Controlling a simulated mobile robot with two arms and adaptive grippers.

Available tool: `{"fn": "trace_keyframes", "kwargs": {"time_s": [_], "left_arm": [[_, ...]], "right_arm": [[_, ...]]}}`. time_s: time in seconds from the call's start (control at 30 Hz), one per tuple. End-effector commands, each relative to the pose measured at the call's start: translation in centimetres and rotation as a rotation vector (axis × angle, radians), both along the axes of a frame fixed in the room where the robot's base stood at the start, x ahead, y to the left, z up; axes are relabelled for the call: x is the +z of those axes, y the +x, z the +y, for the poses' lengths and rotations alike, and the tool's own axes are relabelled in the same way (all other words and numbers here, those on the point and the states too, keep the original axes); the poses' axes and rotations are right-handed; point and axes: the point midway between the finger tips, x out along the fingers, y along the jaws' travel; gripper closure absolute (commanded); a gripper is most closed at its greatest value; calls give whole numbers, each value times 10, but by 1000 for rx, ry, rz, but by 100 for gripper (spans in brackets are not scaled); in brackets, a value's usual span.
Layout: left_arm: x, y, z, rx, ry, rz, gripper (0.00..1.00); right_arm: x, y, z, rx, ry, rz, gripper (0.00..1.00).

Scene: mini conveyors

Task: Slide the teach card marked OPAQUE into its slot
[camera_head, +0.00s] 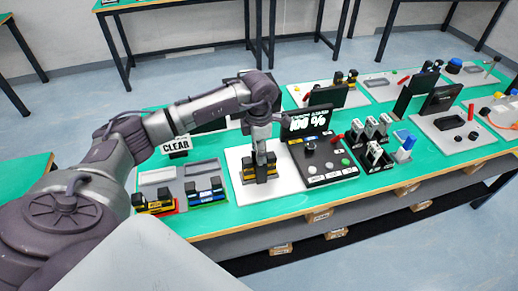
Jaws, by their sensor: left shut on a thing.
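My left gripper (260,160) reaches down over a white board at the middle of the table. It is shut on a black-and-yellow block (262,174) that is low over or on the board; I cannot tell which. The fingertips are small and partly merge with the block. A white card reading CLEAR (175,145) stands to the left, behind grey trays. Several white-and-grey upright pieces (375,151) stand in black holders to the right; their markings are too small to read. I cannot make out a card marked OPAQUE or its slot. My right gripper is out of view.
A black control panel (325,172) with buttons and a dark screen (307,121) stands just right of the board (236,158). More boards with devices fill the right side. Green table (285,208) shows bare along the front.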

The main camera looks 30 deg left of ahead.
Motion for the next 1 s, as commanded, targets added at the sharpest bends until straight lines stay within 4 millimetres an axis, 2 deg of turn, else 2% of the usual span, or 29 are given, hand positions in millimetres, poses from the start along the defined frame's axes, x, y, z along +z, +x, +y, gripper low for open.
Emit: {"fn": "trace_keyframes", "kwargs": {"time_s": [0.33,0.37,0.53,0.87,1.0], "left_arm": [[-12,0,0,0,0,0,81],[-12,0,0,0,0,0,47],[-11,0,0,0,0,0,20],[-9,0,0,0,0,0,20],[5,1,0,0,0,-4,20]], "right_arm": [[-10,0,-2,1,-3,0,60],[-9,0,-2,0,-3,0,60],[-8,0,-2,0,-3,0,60],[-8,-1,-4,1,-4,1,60],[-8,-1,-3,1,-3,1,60]]}}
